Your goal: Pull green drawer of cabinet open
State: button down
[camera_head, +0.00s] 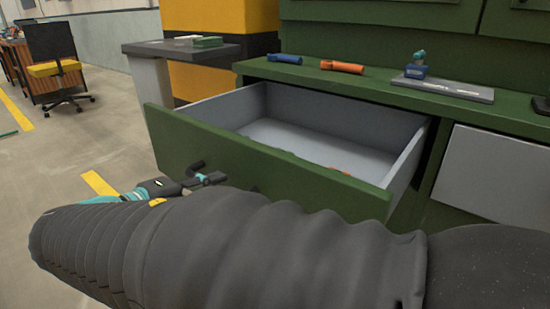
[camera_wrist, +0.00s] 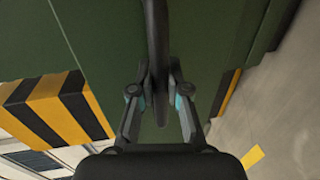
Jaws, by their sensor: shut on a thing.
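The green drawer (camera_head: 270,170) of the green cabinet (camera_head: 360,84) stands pulled well out, and its grey inside shows. A small orange item (camera_head: 341,171) lies in the drawer, mostly hidden by the front panel. My gripper (camera_head: 204,179) is at the drawer's front, left of its middle, partly hidden by my arm. In the wrist view my gripper (camera_wrist: 160,88) has its two fingers closed on both sides of the dark drawer handle (camera_wrist: 157,40). The green drawer front (camera_wrist: 110,35) fills much of that view.
A blue tool (camera_head: 285,59), an orange tool (camera_head: 341,67) and a grey tray (camera_head: 443,88) lie on the cabinet top. A grey side table (camera_head: 180,48) stands behind the drawer's left. A chair (camera_head: 56,62) is far left. Floor left of the drawer is clear.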

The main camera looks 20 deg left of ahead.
jog(key=shift+s+a, duration=0.1)
dwell(0.3)
jog(key=c, duration=1.1)
grip_release()
jog(key=shift+c, duration=0.2)
jog(key=v, duration=1.2)
jog(key=shift+f, duration=0.1)
